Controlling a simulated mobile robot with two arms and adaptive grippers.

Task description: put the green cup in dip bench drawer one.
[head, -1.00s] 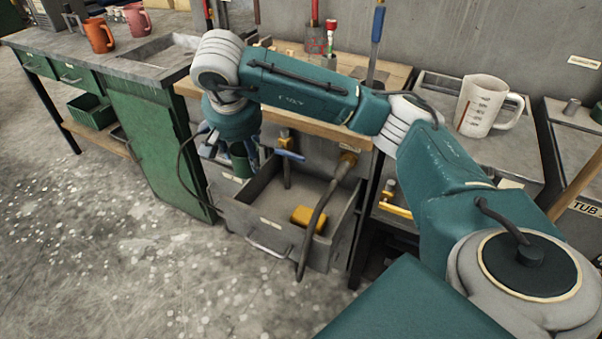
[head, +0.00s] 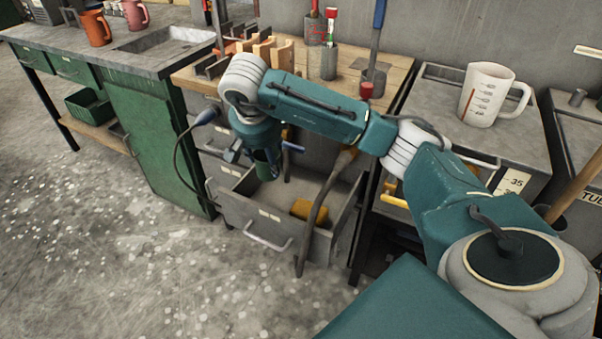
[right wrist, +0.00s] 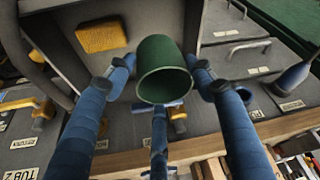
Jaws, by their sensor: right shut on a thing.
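The green cup (head: 267,166) hangs in my right gripper (head: 258,158) over the left part of an open grey drawer (head: 262,222) below the wooden bench. The right wrist view shows the cup (right wrist: 165,66) between the blue fingers of the right gripper (right wrist: 163,78), which are shut on it. The cup appears above the drawer floor, not resting on it. Which drawer number this is, I cannot read. My left gripper is not in view.
A yellow block (head: 306,209) lies in the drawer, and a long dark-handled tool (head: 322,214) leans over its right side. A white measuring jug (head: 487,95) stands on the right-hand cabinet. Orange (head: 96,28) and pink (head: 135,15) mugs stand at the far left. The floor in front is clear.

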